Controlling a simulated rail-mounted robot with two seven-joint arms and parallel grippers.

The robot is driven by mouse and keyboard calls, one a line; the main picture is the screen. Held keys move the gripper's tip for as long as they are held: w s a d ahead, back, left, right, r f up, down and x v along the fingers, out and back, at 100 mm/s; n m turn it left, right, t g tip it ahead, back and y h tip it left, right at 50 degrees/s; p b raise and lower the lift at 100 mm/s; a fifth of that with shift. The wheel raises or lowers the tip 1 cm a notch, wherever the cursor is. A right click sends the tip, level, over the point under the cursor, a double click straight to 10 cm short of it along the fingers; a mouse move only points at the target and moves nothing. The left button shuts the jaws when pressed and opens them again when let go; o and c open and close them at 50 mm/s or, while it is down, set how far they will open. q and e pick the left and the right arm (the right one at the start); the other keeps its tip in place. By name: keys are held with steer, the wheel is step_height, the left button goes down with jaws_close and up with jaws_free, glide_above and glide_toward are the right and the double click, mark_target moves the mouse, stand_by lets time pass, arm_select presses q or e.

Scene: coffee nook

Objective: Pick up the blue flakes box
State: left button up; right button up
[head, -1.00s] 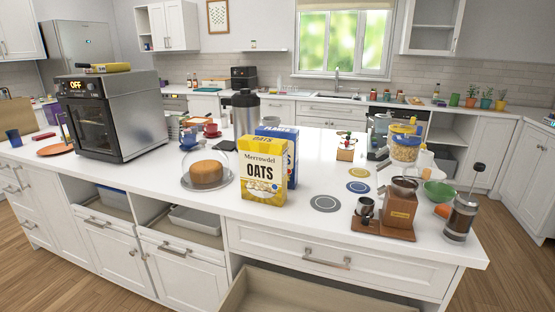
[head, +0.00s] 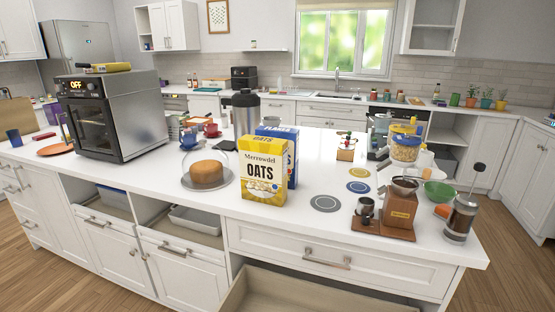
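The blue flakes box (head: 292,158) stands upright on the white island counter. Its lower front is hidden behind the yellow and white oats box (head: 263,172), which stands closer to me. The top of the blue box, with part of the word "FLAKES", and its right side show. Neither of my grippers is in the head view.
A cake under a clear dome (head: 207,174) is left of the oats box. A steel flask (head: 246,113) stands behind the boxes. Coasters (head: 325,203), a wooden grinder (head: 400,211) and a French press (head: 462,215) are to the right. An open drawer (head: 310,290) juts out below.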

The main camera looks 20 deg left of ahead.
arm_select(q)
steer(key=shift+o, duration=0.2)
steer(key=shift+a, duration=0.2)
steer(key=o, duration=0.9)
steer(key=shift+d, duration=0.2)
